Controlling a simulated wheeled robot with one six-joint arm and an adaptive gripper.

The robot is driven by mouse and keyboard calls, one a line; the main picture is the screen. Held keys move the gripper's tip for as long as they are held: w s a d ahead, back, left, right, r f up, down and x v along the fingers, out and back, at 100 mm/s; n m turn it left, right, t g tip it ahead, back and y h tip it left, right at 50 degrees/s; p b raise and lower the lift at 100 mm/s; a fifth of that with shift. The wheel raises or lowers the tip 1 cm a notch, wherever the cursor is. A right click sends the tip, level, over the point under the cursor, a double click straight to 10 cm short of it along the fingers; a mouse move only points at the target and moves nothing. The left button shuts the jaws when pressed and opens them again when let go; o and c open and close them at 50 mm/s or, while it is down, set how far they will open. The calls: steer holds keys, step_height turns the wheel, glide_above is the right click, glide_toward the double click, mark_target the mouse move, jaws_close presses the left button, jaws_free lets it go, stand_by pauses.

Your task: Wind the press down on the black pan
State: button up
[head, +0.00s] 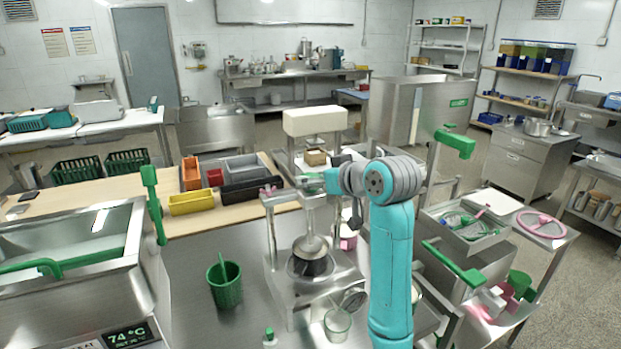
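The press (277,245) is a metal frame on the steel bench, in the middle of the head view. Its vertical spindle carries a pale domed pressing plate (310,246). The black pan (309,266) sits under the plate on the press base. The plate looks very close to the pan; I cannot tell whether they touch. My gripper (314,183) is at the top of the press, by the upper end of the spindle. It is small and partly hidden by my wrist, so its fingers and any hold on the press handle are not clear.
A green cup (224,284) stands left of the press, and a glass beaker (337,324) stands in front. A steel basin (70,245) with green handles is at left. Colored bins (192,203) lie behind. Green-handled equipment (452,262) stands close on the right.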

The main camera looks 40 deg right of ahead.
steer(key=shift+x, duration=1.85)
steer(key=c, duration=1.2)
